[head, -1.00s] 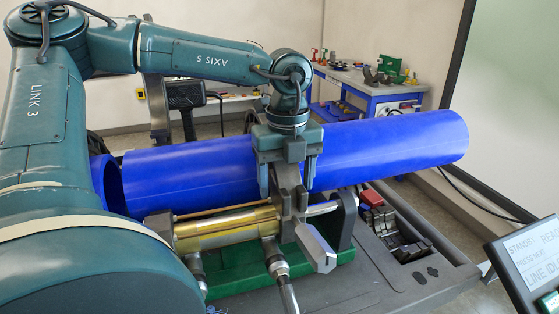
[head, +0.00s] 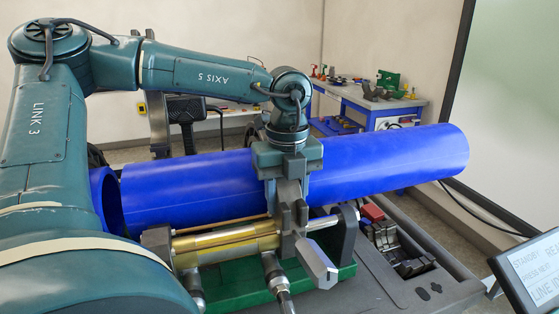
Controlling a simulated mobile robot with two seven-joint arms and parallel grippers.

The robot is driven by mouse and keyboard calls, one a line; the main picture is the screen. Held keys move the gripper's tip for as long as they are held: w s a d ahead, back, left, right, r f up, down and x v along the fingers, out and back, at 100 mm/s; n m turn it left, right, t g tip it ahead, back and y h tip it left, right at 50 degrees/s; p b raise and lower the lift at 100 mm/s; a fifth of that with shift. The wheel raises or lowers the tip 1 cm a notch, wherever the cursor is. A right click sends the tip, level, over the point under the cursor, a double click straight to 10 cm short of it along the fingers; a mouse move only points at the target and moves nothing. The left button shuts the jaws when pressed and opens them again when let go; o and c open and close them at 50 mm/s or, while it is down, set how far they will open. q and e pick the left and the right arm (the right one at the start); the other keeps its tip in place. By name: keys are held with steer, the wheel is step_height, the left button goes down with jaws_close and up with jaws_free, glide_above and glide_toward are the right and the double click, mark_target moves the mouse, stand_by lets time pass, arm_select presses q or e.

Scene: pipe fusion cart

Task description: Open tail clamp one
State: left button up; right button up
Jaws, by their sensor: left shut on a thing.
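The long blue pipe (head: 390,163) lies across the cart. My left gripper (head: 287,212) reaches down in front of it, its fingers shut on a dark grey upright part of tail clamp one (head: 292,192). The clamp stands at the right end of the gold cylinder (head: 228,243). A grey hexagonal-ended bar (head: 317,262) slants down toward me just below the fingers. My gripper's body hides part of the pipe and the clamp's top. My right gripper is not in view.
A shorter blue pipe piece (head: 104,200) is at the left, partly behind my arm. A screen (head: 535,275) stands at the lower right. A tray of dark parts (head: 398,250) is sunk in the cart. A blue workbench (head: 370,105) with tools is behind.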

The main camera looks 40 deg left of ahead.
mark_target(285, 182)
arm_select(q)
steer(key=shift+w+a+r+p, duration=0.15)
steer(key=shift+r+p, duration=0.25)
steer(key=shift+r, duration=0.4)
steer(key=shift+w+a+r+p, duration=0.15)
steer(key=shift+r+p, duration=0.3)
steer(key=shift+r, duration=0.35)
steer(key=shift+a+r+p, duration=0.15)
steer(key=shift+r+p, duration=0.25)
steer(key=shift+r, duration=0.55)
steer(key=shift+w+a+r+p, duration=0.1)
steer(key=shift+a+r+p, duration=0.1)
steer(key=shift+r+p, duration=0.35)
steer(key=shift+w+a+r+p, duration=0.2)
steer(key=shift+r+p, duration=0.1)
steer(key=shift+r, duration=0.4)
steer(key=shift+w+a+r+p, duration=0.1)
steer(key=shift+a+r+p, duration=0.1)
steer(key=shift+r+p, duration=0.35)
steer(key=shift+a+r, duration=0.2)
steer(key=shift+r, duration=0.05)
steer(key=r, duration=0.1)
steer(key=a+r+p, duration=0.1)
steer(key=r+p, duration=0.1)
steer(key=shift+w+a+r, duration=0.15)
steer(key=shift+w+a, duration=0.1)
steer(key=shift+w, duration=0.15)
steer(key=shift+w+a+r+p, duration=0.15)
steer(key=shift+a+r+p, duration=0.2)
steer(key=shift+p, duration=0.15)
